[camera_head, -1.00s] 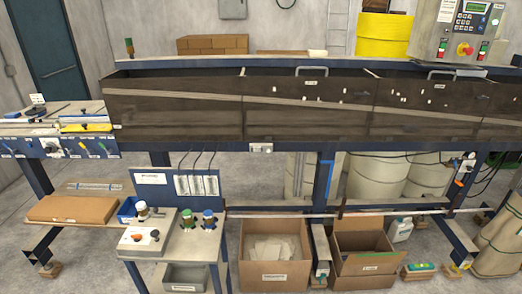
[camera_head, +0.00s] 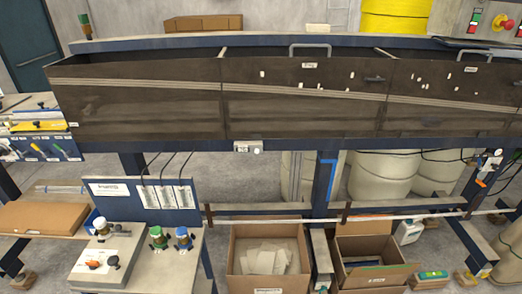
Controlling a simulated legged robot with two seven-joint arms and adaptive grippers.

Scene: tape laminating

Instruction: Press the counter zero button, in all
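A small light-grey box (camera_head: 241,147), which looks like the counter, is fixed to the dark blue rail under the long dark trough. A round whitish knob or button (camera_head: 257,151) sits at its right end. The marking on the box is too small to read. Neither of my grippers shows in the head view, and nothing covers the box.
The long dark trough (camera_head: 150,128) spans the view above the box. Below stand a small bench (camera_head: 190,270) with bottles and an upright blue panel (camera_head: 112,190), and open cardboard boxes (camera_head: 290,233). Floor shows between bench and boxes. A control panel with a red button (camera_head: 503,25) is at upper right.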

